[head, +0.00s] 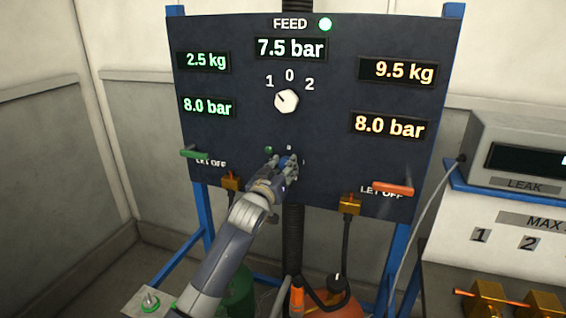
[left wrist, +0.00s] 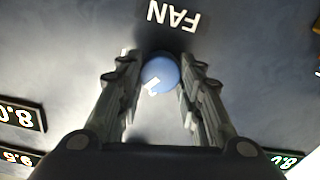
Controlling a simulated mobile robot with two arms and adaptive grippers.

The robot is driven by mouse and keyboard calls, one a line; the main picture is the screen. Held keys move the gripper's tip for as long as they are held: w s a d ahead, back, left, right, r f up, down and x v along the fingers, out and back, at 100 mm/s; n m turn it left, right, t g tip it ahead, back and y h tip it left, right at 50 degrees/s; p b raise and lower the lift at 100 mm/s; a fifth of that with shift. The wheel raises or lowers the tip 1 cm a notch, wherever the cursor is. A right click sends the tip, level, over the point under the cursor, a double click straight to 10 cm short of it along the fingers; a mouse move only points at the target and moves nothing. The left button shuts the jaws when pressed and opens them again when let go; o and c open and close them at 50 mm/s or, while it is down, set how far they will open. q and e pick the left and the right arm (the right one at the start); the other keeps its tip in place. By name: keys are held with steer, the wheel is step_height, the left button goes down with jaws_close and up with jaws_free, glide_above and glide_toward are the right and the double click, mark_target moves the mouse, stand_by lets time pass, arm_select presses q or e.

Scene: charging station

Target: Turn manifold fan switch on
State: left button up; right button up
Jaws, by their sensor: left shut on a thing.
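The fan switch is a round blue knob (left wrist: 160,73) on the dark panel (head: 235,130), under an upside-down FAN label (left wrist: 173,15) in the left wrist view. Its white mark points to the lower left in that view. My left gripper (head: 287,165) is at the lower middle of the panel in the head view, with its fingers on both sides of the knob and shut on it. In the head view the fingers hide most of the knob and the FAN label. My right gripper is in neither view.
A white feed knob (head: 287,101) sits above, marked 1, 0 and 2. A green LET OFF lever (head: 195,154) is at the left and a red one (head: 393,189) at the right. A leak device (head: 520,150) stands at the far right. Hoses hang below the panel.

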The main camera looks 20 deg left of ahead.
arm_select(q)
steer(key=m+p, duration=0.2)
steer(key=m, duration=0.3)
steer(key=shift+r+m, duration=0.1)
steer(key=shift+m, duration=0.2)
steer(key=m+p, duration=0.1)
steer(key=m, duration=0.4)
steer(key=shift+d+p, duration=0.1)
steer(key=shift+p, duration=0.25)
steer(key=shift+m, duration=0.4)
steer(key=o, duration=1.1)
steer(key=shift+c, duration=0.2)
steer(key=s, duration=1.2)
steer(key=shift+a, duration=0.2)
steer(key=shift+f, duration=0.25)
